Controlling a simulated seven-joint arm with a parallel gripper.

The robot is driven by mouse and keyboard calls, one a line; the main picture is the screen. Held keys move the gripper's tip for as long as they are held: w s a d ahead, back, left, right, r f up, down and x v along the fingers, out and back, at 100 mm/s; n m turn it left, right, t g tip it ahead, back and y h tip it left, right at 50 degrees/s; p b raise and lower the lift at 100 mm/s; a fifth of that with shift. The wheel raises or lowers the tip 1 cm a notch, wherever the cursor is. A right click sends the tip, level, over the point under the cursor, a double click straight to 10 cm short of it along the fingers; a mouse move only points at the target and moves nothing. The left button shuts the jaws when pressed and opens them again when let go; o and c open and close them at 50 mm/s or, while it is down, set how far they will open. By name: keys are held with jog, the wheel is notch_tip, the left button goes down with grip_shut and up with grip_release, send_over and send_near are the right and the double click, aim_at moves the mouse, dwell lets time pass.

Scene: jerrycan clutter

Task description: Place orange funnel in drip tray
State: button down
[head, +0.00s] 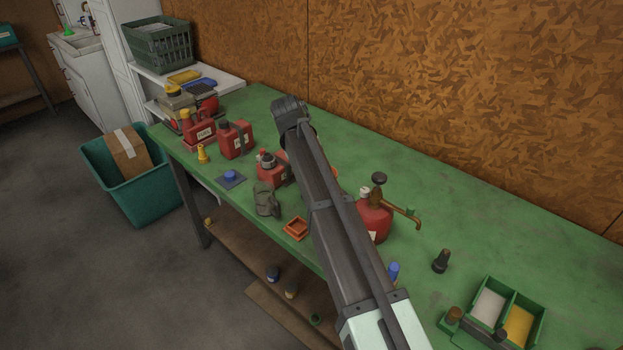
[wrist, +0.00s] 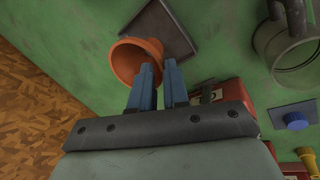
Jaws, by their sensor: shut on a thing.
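The orange funnel (wrist: 137,62) is in the wrist view, tilted, with its wide mouth toward the lower left. My gripper (wrist: 158,70) is shut on its rim with the blue fingertips; the exact contact is partly hidden. A dark grey square (wrist: 178,32), which looks like the drip tray, lies on the green bench just behind the funnel. Whether the funnel touches it I cannot tell. A small orange square dish (head: 296,228) sits by the bench's front edge.
Red cans (head: 235,139) stand left of my arm and a round red can (head: 374,217) stands right of it. A grey-green vessel (wrist: 287,48) is right of the grey square. A blue knob on a plate (head: 230,177) lies farther left. The bench near the wall is clear.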

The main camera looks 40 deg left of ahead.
jog(key=shift+f, duration=1.8)
jog(key=c, duration=1.1)
grip_release()
jog(key=v, duration=1.2)
